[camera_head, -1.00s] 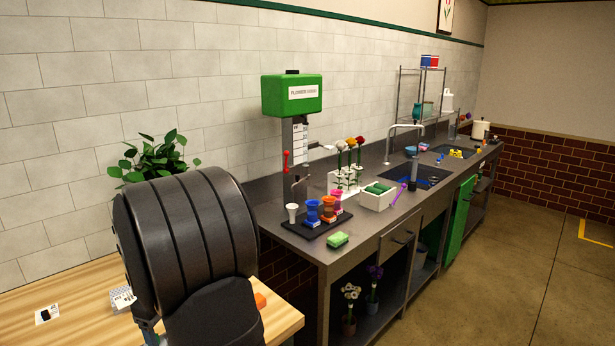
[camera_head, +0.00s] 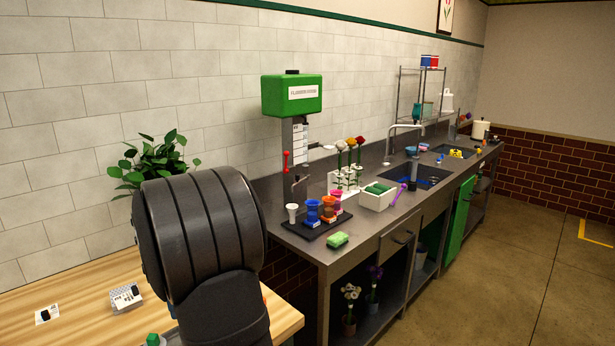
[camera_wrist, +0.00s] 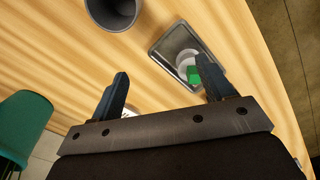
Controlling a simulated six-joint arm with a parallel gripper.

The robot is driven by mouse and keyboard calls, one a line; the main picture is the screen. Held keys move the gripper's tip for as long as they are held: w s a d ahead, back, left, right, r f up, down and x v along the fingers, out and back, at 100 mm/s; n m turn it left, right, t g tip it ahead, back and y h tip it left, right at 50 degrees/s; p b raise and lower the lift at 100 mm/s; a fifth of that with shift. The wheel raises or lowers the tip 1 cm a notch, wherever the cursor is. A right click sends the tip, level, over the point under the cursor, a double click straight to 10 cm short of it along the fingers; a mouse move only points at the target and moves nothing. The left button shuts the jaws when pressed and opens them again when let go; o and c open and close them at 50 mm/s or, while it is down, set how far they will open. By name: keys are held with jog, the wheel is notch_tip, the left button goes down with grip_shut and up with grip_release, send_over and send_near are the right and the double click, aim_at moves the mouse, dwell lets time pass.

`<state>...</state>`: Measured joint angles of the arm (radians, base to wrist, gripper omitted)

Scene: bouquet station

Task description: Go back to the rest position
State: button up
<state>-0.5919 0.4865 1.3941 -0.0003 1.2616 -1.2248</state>
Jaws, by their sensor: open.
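My gripper (camera_wrist: 162,88) shows in the wrist view with its two dark fingers spread apart and nothing between them. It is above the wooden table (camera_wrist: 60,60). A metal tray (camera_wrist: 165,52) lies on the table beyond the fingers. It holds a pale round thing (camera_wrist: 184,58) and a small green thing (camera_wrist: 193,75), partly hidden by the right finger. In the head view my dark arm covers part of the table (camera_head: 60,300), and the gripper itself is hidden there.
A grey round container (camera_wrist: 112,12) stands near the tray. In the head view, a white card box (camera_head: 126,297) and a leafy plant (camera_head: 155,165) are near my arm. The steel counter (camera_head: 330,252) stands to the right.

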jog(key=a+f+n, duration=0.1)
jog(key=a+f, duration=0.1)
jog(key=a, duration=0.3)
jog(key=a+f+n, duration=0.1)
jog(key=a+f, duration=0.2)
jog(key=a, duration=0.2)
jog(key=a+f+n, duration=0.1)
jog(key=a+f, duration=0.2)
jog(key=a, duration=0.2)
jog(key=shift+s+a+n, duration=0.3)
jog(key=shift+s+a, duration=0.05)
jog(key=shift+s, duration=0.05)
